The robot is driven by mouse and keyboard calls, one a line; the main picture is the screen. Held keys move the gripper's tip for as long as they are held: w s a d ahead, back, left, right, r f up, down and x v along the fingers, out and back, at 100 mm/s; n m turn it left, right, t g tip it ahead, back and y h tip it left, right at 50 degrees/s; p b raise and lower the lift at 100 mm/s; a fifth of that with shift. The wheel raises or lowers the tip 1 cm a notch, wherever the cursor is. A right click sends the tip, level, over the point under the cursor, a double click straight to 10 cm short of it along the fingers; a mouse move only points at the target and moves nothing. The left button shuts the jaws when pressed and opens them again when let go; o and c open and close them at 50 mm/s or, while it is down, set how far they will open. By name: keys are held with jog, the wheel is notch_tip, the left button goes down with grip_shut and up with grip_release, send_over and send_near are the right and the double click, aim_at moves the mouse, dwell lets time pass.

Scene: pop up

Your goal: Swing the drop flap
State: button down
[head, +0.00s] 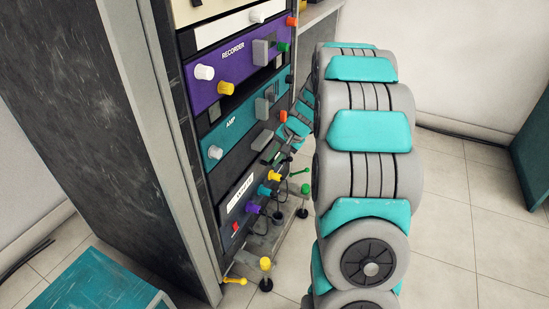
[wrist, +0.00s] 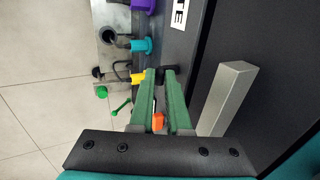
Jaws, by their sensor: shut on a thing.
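The rack (head: 165,130) stands at the left of the head view, with a purple RECORDER panel (head: 232,65), a teal AMP panel (head: 228,128) and a lower dark panel with a white label (head: 240,192). I cannot tell which part is the drop flap. My gripper (head: 277,152) is at the front of the lower rack, partly hidden by my arm. In the wrist view, my gripper's green fingers (wrist: 161,75) are close together against the dark front. They are shut on a dark piece at their tips, hard to make out. An orange piece (wrist: 158,121) shows between the fingers.
A grey bar (wrist: 228,97) sticks out right beside the fingers. Yellow (wrist: 138,78), teal (wrist: 142,46) and purple (wrist: 143,4) knobs line the panel. A metal plate with jacks (wrist: 112,48) lies low by the rack. A teal box (head: 92,285) stands front left. Open tiled floor (head: 450,220) lies right.

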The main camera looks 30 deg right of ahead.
jog(key=shift+r, duration=0.1)
dwell(0.6)
jog(key=shift+w+a+r+p, duration=0.25)
jog(key=shift+w+a+p, duration=0.05)
jog(key=shift+w+p, duration=0.1)
jog(key=c, duration=0.9)
grip_release()
jog(key=v, duration=0.7)
jog(key=shift+s+d+r, duration=0.1)
jog(key=shift+s+r, duration=0.05)
jog(key=shift+r, duration=0.15)
